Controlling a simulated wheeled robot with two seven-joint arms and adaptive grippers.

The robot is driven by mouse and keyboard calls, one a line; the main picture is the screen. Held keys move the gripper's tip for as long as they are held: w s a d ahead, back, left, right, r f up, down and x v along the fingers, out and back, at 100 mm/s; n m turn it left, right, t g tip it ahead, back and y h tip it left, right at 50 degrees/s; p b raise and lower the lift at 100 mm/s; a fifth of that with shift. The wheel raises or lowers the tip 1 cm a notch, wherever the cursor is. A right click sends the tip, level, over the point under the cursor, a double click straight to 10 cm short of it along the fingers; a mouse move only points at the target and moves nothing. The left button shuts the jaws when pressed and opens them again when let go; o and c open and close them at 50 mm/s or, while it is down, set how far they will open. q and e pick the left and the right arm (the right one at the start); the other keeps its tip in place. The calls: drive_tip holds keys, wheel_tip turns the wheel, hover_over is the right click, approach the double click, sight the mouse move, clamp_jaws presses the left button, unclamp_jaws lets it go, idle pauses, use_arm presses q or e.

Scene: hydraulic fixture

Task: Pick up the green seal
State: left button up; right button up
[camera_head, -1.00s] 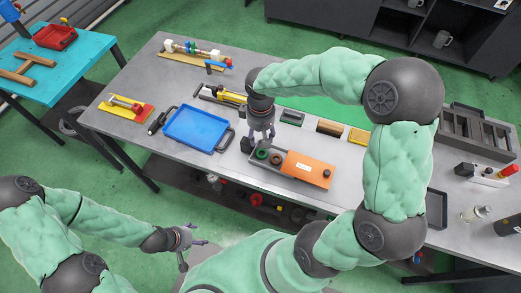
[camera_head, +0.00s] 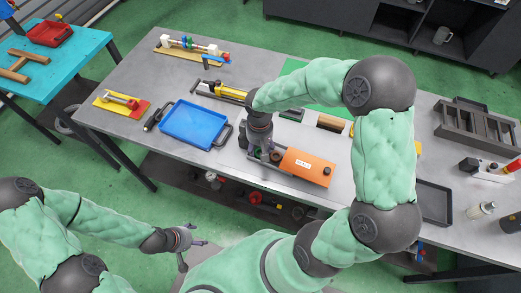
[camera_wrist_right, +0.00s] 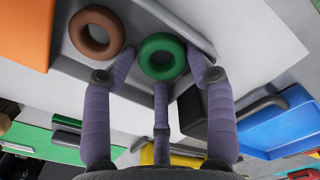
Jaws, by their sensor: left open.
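The green seal (camera_wrist_right: 162,56) is a thick ring lying in a grey tray, seen in the right wrist view. My right gripper (camera_wrist_right: 162,62) has its fingers spread on both sides of the seal, with another finger below it in the picture. I cannot tell whether the fingertips touch it. In the head view my right gripper (camera_head: 265,154) points down at the left end of the tray and hides the green seal. A brown ring (camera_wrist_right: 97,32) lies beside the seal. My left gripper (camera_head: 190,242) is open and empty, in front of the table.
An orange block (camera_head: 307,167) stands right of the rings. A blue tray (camera_head: 195,124) lies to the left on the grey table. A yellow-and-red fixture (camera_head: 122,103) is farther left. A dark slotted rack (camera_head: 475,130) and an empty dark tray (camera_head: 435,203) are on the right.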

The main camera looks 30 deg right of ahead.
drive_tip(key=shift+r, duration=0.15)
drive_tip(key=c, duration=0.5)
drive_tip(key=shift+w, duration=0.1)
drive_tip(key=shift+c, duration=0.2)
drive_tip(key=shift+r, duration=0.1)
